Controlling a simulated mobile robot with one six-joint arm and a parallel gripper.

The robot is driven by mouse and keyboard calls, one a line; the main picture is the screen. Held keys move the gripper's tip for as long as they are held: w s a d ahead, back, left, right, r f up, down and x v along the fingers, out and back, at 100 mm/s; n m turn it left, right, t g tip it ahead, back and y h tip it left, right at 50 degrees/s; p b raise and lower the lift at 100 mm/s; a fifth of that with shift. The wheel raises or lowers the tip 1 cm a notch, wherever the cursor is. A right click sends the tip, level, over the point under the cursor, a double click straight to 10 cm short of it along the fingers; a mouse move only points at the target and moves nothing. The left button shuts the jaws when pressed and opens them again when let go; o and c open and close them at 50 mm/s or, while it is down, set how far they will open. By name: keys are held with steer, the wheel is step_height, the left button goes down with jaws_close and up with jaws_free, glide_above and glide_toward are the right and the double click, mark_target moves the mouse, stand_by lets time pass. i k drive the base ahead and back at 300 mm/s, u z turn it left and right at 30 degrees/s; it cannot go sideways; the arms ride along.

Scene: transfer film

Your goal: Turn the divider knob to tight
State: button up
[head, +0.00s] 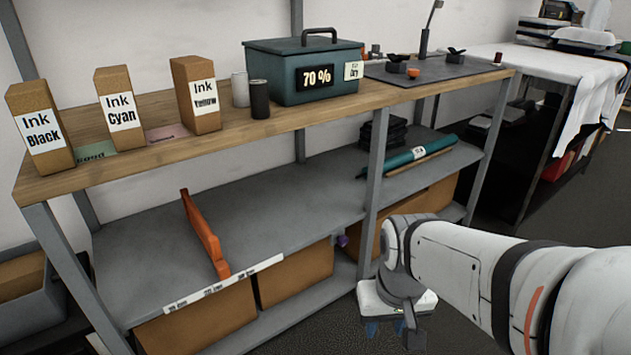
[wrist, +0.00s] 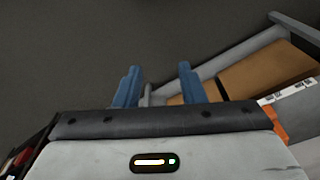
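An orange divider (head: 205,235) stands on the grey middle shelf, running from back to front, and an orange piece also shows at the right of the wrist view (wrist: 272,121). A small purple knob-like part (head: 341,240) shows at the shelf's front, right of the divider; I cannot tell if it is the divider knob. My gripper (head: 385,328) is low in front of the shelf, apart from both. In the wrist view its two blue fingers (wrist: 158,84) stand apart with nothing between them. No tight marking is readable.
The shelf front carries a white label strip (head: 222,284). Brown boxes (head: 295,274) sit on the level below. Ink boxes (head: 195,95), cans and a teal dry box (head: 303,72) stand on the wooden top. A teal roll (head: 412,158) lies on the right shelf. Dark floor is clear before the gripper.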

mark_target(342, 239)
steer(key=u, duration=0.25)
steer(key=i, duration=1)
steer(key=u, duration=0.1)
